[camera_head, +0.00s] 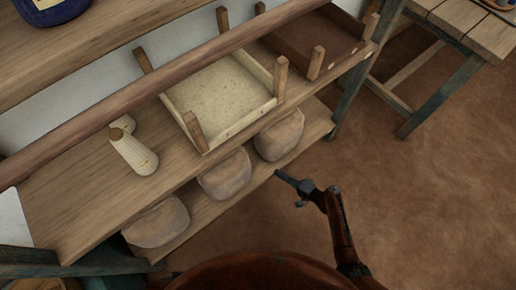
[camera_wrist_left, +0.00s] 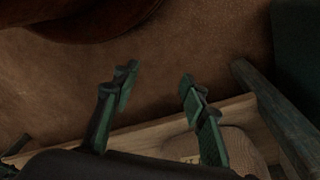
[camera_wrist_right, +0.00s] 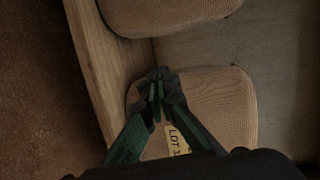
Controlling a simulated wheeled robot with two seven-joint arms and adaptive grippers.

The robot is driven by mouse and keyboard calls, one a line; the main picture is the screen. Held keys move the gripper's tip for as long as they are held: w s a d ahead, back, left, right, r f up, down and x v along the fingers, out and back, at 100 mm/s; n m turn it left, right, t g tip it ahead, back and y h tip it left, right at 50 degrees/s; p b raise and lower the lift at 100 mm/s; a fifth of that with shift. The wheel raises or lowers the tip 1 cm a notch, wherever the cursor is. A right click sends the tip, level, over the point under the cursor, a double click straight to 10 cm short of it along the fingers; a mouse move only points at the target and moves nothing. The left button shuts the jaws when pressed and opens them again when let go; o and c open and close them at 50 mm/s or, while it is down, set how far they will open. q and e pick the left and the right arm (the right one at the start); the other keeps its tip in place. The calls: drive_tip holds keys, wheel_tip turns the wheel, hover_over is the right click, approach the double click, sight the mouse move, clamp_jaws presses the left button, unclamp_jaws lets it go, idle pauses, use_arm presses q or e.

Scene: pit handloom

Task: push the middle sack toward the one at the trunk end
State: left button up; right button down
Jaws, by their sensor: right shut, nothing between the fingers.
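Three tan sacks stand in a row on the low shelf in the head view: the left sack (camera_head: 157,222), the middle sack (camera_head: 225,175) and the right sack (camera_head: 280,136). My right gripper (camera_head: 279,175) is shut and empty, at the shelf's front edge to the right of the middle sack. In the right wrist view its closed tips (camera_wrist_right: 158,76) overlap a sack with a "LOT" label (camera_wrist_right: 178,140); contact cannot be told. Another sack (camera_wrist_right: 165,14) lies beyond. My left gripper (camera_wrist_left: 160,75) is open and empty; a sack (camera_wrist_left: 220,145) shows behind its fingers. No trunk is clearly identifiable.
Above the sacks, a wooden shelf (camera_head: 85,195) carries a pale tray (camera_head: 220,95), a brown tray (camera_head: 315,45) and cream cones (camera_head: 134,152). A long wooden beam (camera_head: 130,95) crosses above it. Brown floor (camera_head: 430,180) is open at right, below a wooden table (camera_head: 475,28).

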drive_tip(key=w+a+r+t+y+b, duration=0.2)
drive_tip(key=w+r, duration=0.3)
drive_tip(key=r, duration=0.1)
use_arm(q)
drive_tip(key=shift+t+h, duration=0.4)
drive_tip(key=shift+t, duration=0.4)
drive_tip(key=w+d, duration=0.1)
drive_tip(key=w+d+f+b, duration=0.1)
drive_tip(key=w, duration=0.1)
drive_tip(key=shift+w+d, duration=0.2)
drive_tip(key=shift+d, duration=0.15)
use_arm(e)
drive_tip(key=w+a, duration=0.3)
drive_tip(key=a, duration=0.7)
drive_tip(key=shift+w+a, duration=0.25)
drive_tip(key=shift+w, duration=0.05)
drive_tip(key=shift+a+f, duration=0.1)
use_arm(q)
drive_tip(key=shift+w+d+f+b, duration=0.4)
drive_tip(key=shift+w+f+b, duration=0.1)
drive_tip(key=shift+w, duration=0.05)
use_arm(e)
drive_tip(key=s+a, duration=0.4)
drive_tip(key=a, duration=0.1)
drive_tip(key=s+a, duration=0.2)
drive_tip(key=a, duration=0.1)
